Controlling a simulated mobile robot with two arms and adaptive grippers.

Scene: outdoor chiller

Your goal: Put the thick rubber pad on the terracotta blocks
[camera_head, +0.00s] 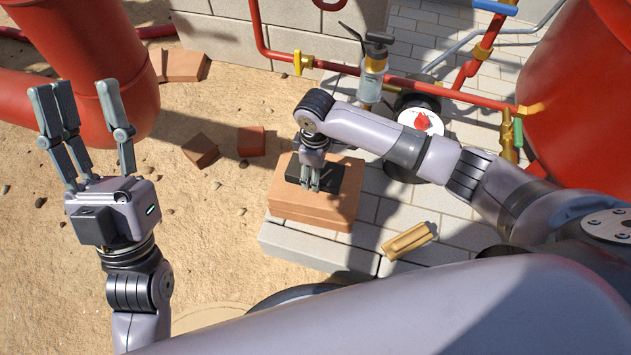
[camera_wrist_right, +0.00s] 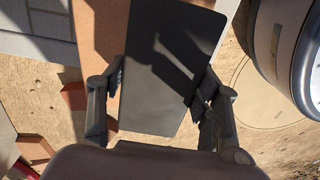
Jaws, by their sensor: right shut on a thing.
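The thick rubber pad (camera_head: 327,176) is a flat black slab over the top of the terracotta blocks (camera_head: 318,208), which sit on a grey stone ledge. I cannot tell whether the pad touches the blocks. My right gripper (camera_head: 313,188) points down at the pad and is shut on it. In the right wrist view the pad (camera_wrist_right: 168,72) lies between the two fingers (camera_wrist_right: 160,110), with a terracotta block (camera_wrist_right: 97,40) partly visible behind it. My left gripper (camera_head: 84,90) is open and empty, raised at the left over the sand.
Loose bricks (camera_head: 200,150) lie on the sand left of the blocks. A tan wooden-looking piece (camera_head: 409,241) lies on the paving at right. A large red pipe (camera_head: 110,60) is behind my left gripper.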

